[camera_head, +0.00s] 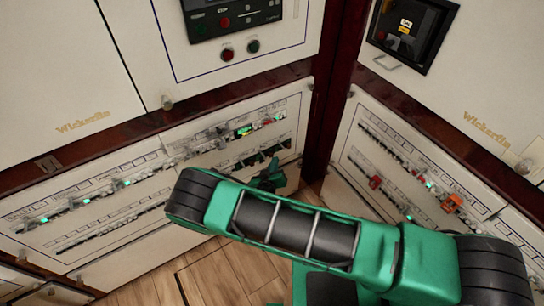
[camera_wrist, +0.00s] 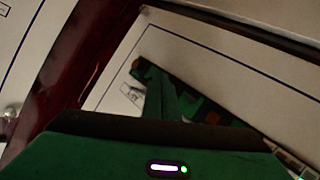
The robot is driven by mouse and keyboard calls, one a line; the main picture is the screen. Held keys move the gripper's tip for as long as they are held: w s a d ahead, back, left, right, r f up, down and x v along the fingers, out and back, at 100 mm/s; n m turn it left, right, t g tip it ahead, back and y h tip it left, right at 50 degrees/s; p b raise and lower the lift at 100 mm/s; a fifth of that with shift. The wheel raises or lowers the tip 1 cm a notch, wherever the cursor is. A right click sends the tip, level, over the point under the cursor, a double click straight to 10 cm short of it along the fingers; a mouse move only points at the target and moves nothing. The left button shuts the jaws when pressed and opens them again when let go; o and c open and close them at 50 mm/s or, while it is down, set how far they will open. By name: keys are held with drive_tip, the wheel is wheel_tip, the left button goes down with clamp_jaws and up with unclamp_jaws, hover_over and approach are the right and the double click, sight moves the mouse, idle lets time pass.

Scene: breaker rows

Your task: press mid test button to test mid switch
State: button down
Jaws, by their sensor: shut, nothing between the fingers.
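Rows of small breakers and switches (camera_head: 95,202) run along the white lower panel on the left, some with lit green indicators. A green lit display (camera_head: 244,131) and red parts sit at the right end of its upper row. I cannot tell which parts are the mid test button and mid switch. My gripper (camera_head: 270,172) is shut and empty, in front of the right end of the left panel, near the corner. The arm hides part of the lower panel. In the wrist view, my gripper (camera_wrist: 165,92) shows dark green against a white panel; contact cannot be told.
A second white panel (camera_head: 350,150) with breakers and red-orange switches (camera_head: 452,203) stands on the right, beyond a dark red corner post (camera_head: 330,95). Above are a black control unit (camera_head: 232,15) and a recessed black box (camera_head: 410,30). Wooden floor (camera_head: 225,270) lies below.

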drive_tip(key=shift+s+d, duration=0.55)
drive_tip(key=shift+s, duration=0.25)
drive_tip(key=shift+s+d, duration=0.6)
drive_tip(key=shift+s, duration=0.25)
drive_tip(key=shift+s+d, duration=0.55)
drive_tip(key=shift+s, duration=0.25)
